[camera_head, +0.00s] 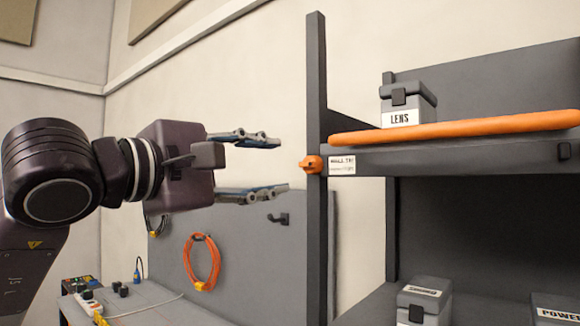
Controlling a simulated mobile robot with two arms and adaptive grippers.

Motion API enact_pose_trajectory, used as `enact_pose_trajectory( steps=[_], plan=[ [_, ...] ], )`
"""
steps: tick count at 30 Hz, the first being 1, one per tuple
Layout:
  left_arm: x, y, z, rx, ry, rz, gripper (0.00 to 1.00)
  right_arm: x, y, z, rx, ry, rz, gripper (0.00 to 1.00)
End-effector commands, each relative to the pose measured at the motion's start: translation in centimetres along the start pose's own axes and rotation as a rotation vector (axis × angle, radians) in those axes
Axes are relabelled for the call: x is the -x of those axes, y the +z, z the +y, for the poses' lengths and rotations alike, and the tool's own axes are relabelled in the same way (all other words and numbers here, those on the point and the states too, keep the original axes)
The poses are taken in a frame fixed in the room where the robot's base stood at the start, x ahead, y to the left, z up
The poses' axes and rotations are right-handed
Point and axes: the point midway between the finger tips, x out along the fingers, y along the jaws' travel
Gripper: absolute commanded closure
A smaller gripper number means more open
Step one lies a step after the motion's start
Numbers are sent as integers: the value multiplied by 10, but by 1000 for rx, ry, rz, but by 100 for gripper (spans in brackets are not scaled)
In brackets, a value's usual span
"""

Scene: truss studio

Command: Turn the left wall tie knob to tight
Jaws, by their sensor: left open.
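The left wall tie knob (311,165) is a small orange knob on the dark upright post of the shelf unit. A white label (342,165) reading "WALL TIE" sits just right of it. My left gripper (284,165) comes in from the left with its two fingers apart, one above the other. Its fingertips stop a little short of the knob in the picture, and nothing is between them. I cannot tell the exact gap in depth. The knob's setting is too small to read. My right gripper is not in view.
The shelf unit's upright post (317,250) stands close to my fingertips. A LENS case (405,103) sits on the upper shelf behind an orange padded edge (460,129). Cases stand on the lower shelf. An orange cable coil (202,262) hangs on a grey panel at left, above a bench.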

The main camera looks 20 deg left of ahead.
Motion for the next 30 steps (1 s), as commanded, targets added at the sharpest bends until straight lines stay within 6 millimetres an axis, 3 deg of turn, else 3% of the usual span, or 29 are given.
enact_pose_trajectory(
  steps=[3,9,24,27,30],
  plan=[
    [20,-1,0,-1,2,2,59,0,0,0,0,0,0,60],
    [35,0,0,0,0,0,59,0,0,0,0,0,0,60],
    [35,1,-1,1,-2,-3,59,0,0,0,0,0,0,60],
    [28,12,-12,19,-24,-49,59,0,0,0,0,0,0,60],
    [13,43,-42,80,-83,-178,59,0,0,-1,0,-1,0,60]
  ],
)
